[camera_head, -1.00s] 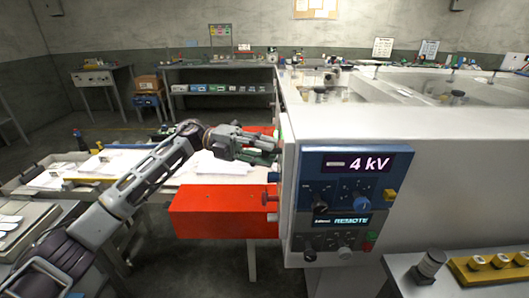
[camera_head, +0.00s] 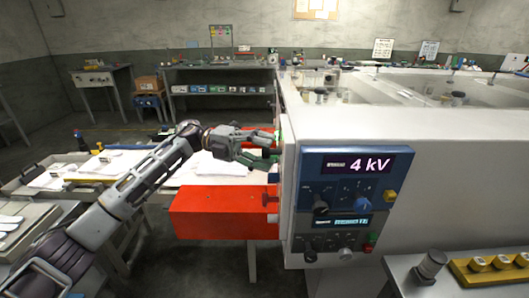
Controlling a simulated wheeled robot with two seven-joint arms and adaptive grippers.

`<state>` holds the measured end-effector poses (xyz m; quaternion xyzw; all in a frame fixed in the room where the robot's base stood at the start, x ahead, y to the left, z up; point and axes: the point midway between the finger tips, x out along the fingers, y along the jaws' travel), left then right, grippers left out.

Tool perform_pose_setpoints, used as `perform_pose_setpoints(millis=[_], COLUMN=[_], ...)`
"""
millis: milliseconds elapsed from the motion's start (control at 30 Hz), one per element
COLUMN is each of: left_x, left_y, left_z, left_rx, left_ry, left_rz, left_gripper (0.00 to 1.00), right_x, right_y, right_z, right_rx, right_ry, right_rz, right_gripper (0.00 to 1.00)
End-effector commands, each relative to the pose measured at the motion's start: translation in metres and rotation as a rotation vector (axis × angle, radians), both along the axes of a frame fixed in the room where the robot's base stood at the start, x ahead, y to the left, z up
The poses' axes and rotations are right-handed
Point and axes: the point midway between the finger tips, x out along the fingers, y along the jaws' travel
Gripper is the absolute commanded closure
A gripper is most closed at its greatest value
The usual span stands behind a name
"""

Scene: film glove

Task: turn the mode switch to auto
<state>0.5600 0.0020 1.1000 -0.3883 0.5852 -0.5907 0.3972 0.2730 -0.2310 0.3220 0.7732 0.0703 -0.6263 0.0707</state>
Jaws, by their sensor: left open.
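The blue control panel (camera_head: 341,180) is on the end face of the white machine. It carries a black knob (camera_head: 320,207) and a blue knob (camera_head: 362,202) with a light pointer, under a display (camera_head: 358,165) reading 4 kV. A smaller lit display (camera_head: 351,220) sits below; its text is too blurred to read. Which knob is the mode switch I cannot tell, as the labels are too small. My left gripper (camera_head: 272,149) is open, beside the machine's left edge and above the red box, apart from the panel's knobs. My right gripper is out of view.
A red box (camera_head: 222,212) juts out left of the machine (camera_head: 440,150). Below the panel are small dark knobs (camera_head: 345,254) and a red button (camera_head: 369,248); a yellow button (camera_head: 390,196) is at its right. A bench with yellow parts (camera_head: 480,263) stands at lower right.

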Motion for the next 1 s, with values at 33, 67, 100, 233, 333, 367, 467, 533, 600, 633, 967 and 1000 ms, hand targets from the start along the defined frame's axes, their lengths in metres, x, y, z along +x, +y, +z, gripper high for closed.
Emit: perform_pose_setpoints(millis=[33, 67, 100, 233, 333, 367, 467, 533, 600, 633, 967, 1000], left_x=[0.002, 0.002, 0.004, 0.010, 0.015, 0.017, 0.023, 0.027, 0.030, 0.032, 0.043, 0.044], left_y=[0.003, 0.005, 0.008, 0.022, 0.035, 0.039, 0.053, 0.062, 0.072, 0.076, 0.104, 0.106], left_z=[0.000, 0.000, 0.000, 0.000, 0.000, 0.000, 0.000, 0.000, 0.000, 0.000, 0.000, 0.000], left_rx=[0.000, 0.000, 0.000, 0.000, 0.000, 0.000, 0.001, 0.000, 0.000, 0.000, 0.000, 0.001], left_ry=[0.000, 0.000, 0.001, 0.001, 0.001, 0.000, 0.001, 0.001, 0.001, 0.001, 0.000, 0.000], left_rz=[0.002, 0.002, 0.002, 0.003, 0.004, 0.003, 0.003, 0.003, 0.003, 0.003, 0.000, 0.000], left_gripper=[0.47, 0.47, 0.47, 0.47, 0.47, 0.47, 0.47, 0.47, 0.47, 0.47, 0.47, 0.47], right_x=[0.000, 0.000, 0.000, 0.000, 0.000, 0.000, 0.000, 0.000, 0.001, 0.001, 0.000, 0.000], right_y=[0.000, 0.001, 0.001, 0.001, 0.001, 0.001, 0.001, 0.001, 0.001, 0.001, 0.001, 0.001], right_z=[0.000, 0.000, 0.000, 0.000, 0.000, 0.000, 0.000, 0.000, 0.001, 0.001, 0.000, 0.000], right_rx=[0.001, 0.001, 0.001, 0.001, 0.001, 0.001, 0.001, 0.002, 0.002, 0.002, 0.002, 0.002], right_ry=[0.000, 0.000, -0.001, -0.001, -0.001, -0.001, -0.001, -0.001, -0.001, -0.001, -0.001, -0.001], right_rz=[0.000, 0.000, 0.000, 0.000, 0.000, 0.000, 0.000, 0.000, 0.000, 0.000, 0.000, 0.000], right_gripper=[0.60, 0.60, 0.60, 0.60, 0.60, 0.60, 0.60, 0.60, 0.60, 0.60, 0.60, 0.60])
